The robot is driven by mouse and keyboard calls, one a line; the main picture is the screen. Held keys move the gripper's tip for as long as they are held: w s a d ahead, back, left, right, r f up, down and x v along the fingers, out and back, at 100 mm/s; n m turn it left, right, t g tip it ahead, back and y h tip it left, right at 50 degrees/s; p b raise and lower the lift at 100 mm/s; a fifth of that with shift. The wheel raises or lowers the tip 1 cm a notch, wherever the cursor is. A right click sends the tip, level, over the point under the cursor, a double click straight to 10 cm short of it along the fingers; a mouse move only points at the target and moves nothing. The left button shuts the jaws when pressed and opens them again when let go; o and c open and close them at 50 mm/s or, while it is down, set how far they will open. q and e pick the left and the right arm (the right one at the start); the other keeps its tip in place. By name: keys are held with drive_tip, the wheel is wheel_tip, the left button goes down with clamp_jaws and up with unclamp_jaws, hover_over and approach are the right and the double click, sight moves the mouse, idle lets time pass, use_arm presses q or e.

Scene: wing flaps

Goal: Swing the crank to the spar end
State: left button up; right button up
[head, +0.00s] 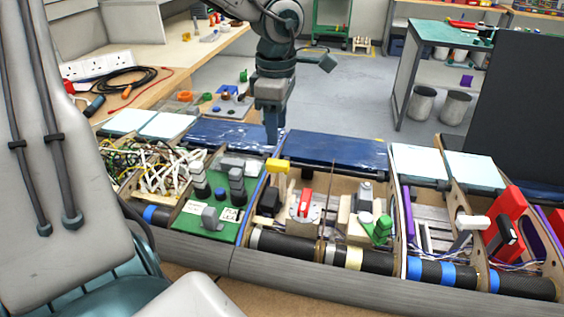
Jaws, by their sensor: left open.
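The wing section (340,270) lies across the view, with open bays and a dark tube spar (285,245) along its near side. Which part is the crank I cannot tell for sure. A lever with a yellow end (278,165) stands at the left of the middle bay. A red handle (305,203) stands upright in that bay. A white-ended lever (473,222) and a black-ended lever (507,230) stand in the right bays. My left gripper (272,138) points down above the gap between two blue panels, behind the yellow-ended lever, and holds nothing visible. My right gripper is out of view.
Blue panels (335,149) and pale panels (418,161) line the far side. A green board (210,220) with grey connectors and tangled wiring (140,165) fill the left bays. A wooden bench (160,50) stands behind left; a dark upright panel (525,110) stands right.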

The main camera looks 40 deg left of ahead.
sight(278, 162)
use_arm(q)
wheel_tip(278, 162, down, 3)
drive_tip(key=shift+r+b, duration=0.1)
drive_tip(key=shift+b, duration=1)
wheel_tip(278, 162, down, 6)
drive_tip(key=shift+r+p, duration=0.1)
drive_tip(key=shift+p, duration=0.6)
drive_tip(key=shift+f, duration=0.8)
clamp_jaws()
